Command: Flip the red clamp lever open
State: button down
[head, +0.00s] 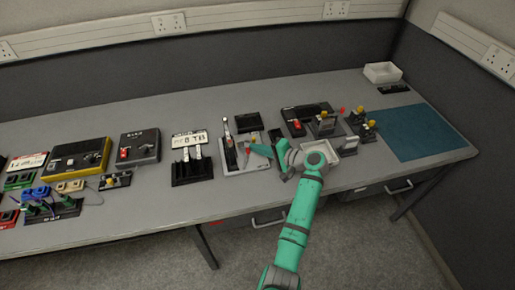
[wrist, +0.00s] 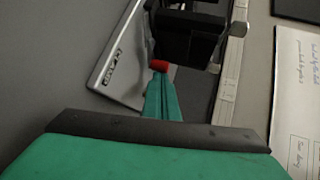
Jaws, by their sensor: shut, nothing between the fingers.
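A small red part (head: 247,149), apparently the end of the red clamp lever, shows beside my gripper (head: 255,149). In the wrist view the red lever tip (wrist: 160,66) sits right at the tips of my narrow green fingers (wrist: 160,84), in front of the clamp's dark body (wrist: 190,35). My gripper is shut with nothing held. I cannot tell whether it touches the lever. Most of the lever is hidden.
A black box (head: 247,121) stands behind the clamp. A black rack with a white sign (head: 190,140) is to its left. A white tray (head: 346,146) and a fixture with yellow knobs (head: 325,122) are to the right. A teal mat (head: 407,133) lies clear at the far right.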

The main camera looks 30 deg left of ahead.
jog(key=shift+s+d+f+g, duration=0.1)
jog(key=shift+s+f+g, duration=0.15)
jog(key=shift+s, duration=0.25)
jog(key=w+d+r, duration=0.1)
jog(key=d, duration=0.3)
jog(key=w+d+r, duration=0.1)
jog(key=d, duration=0.2)
jog(key=w+d+r, duration=0.1)
jog(key=w+d, duration=0.1)
jog(key=d, duration=0.2)
jog(key=shift+d, duration=0.3)
jog(key=shift+w+d+r, duration=0.25)
jog(key=shift+w+d, duration=0.05)
jog(key=shift+d, duration=0.25)
